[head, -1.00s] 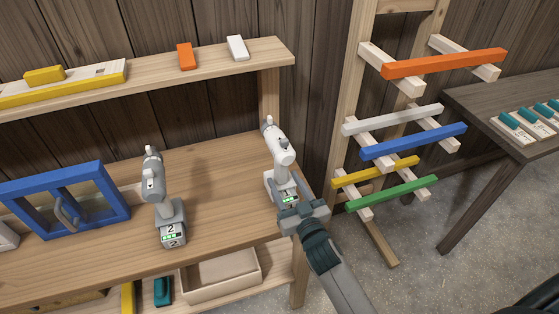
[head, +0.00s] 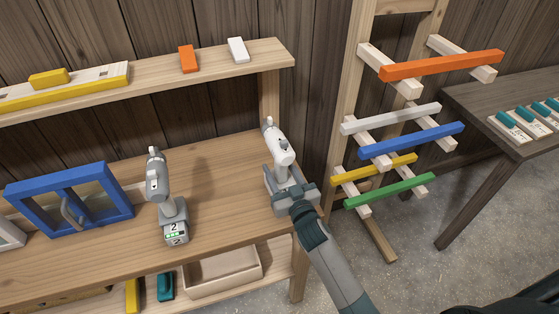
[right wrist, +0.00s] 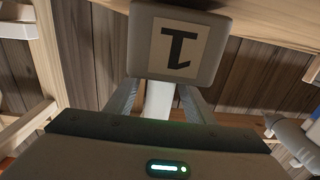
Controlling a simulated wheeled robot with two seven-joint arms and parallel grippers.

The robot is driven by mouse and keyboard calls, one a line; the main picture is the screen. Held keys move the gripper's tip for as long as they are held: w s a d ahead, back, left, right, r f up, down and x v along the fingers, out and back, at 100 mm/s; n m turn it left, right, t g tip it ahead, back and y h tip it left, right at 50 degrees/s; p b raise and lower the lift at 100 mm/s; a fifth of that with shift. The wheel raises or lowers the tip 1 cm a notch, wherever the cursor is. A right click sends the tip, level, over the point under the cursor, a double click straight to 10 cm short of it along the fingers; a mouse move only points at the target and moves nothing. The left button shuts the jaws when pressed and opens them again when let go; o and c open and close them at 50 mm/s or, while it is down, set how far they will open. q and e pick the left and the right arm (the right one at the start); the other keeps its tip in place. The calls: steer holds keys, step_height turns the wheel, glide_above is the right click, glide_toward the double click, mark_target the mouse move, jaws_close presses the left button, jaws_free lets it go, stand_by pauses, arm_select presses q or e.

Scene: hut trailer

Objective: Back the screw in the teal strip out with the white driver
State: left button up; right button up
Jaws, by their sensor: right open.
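The white driver (head: 277,143) stands upright near the right end of the wooden bench. My right gripper (head: 289,190) is at the driver's lower part, reaching in from the front. In the right wrist view the driver's base (right wrist: 180,48) carries a "1" label that appears upside down. Its pale handle (right wrist: 157,100) lies between my right fingers, which are open. Several teal strips (head: 505,119) lie on pale blocks on the dark table at the right. The screw is too small to make out. My left gripper is not in view.
A grey driver (head: 158,178) with a "2" label stands left of the white one. A blue frame (head: 110,175) with a handle stands further left. A rack with coloured bars (head: 443,65) stands between the bench and the dark table (head: 480,100). A shelf (head: 215,62) runs above the bench.

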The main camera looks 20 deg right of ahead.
jaws_close()
steer(key=shift+r, duration=0.1)
steer(key=shift+w+r, duration=0.1)
steer(key=shift+r+b, duration=0.35)
steer(key=shift+r, duration=1.6)
steer(key=w+d+r+b, duration=0.3)
steer(key=d+r, duration=0.4)
steer(key=d, duration=0.4)
steer(key=shift+w+b, duration=0.35)
steer(key=shift+b, duration=0.25)
steer(key=shift+f, duration=0.1)
